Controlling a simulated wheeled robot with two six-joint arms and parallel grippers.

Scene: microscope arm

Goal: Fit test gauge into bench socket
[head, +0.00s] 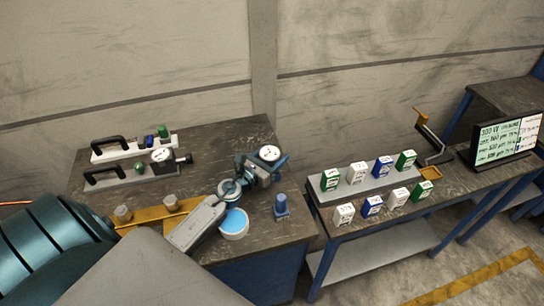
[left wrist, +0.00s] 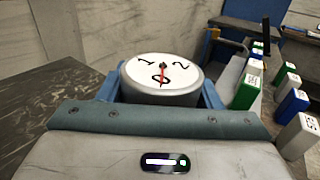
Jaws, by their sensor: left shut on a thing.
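My left gripper (head: 266,164) is shut on the test gauge (head: 269,152), a round white dial with black marks, and holds it over the right part of the dark bench. In the left wrist view the gauge (left wrist: 162,74) faces the camera between the blue fingers, with a red needle. Its lower end is hidden. A small blue upright fitting (head: 282,207) stands near the bench's right edge, below and right of the gauge in the head view; it may be the bench socket, but I cannot tell for sure. The gauge is apart from it. My right gripper is not in view.
Two units with black handles, one white (head: 110,152) and one grey (head: 130,176), sit at the bench's back left; the grey one bears another dial (head: 161,155). A lower table at right holds several small boxes (head: 331,180) and a screen (head: 505,138).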

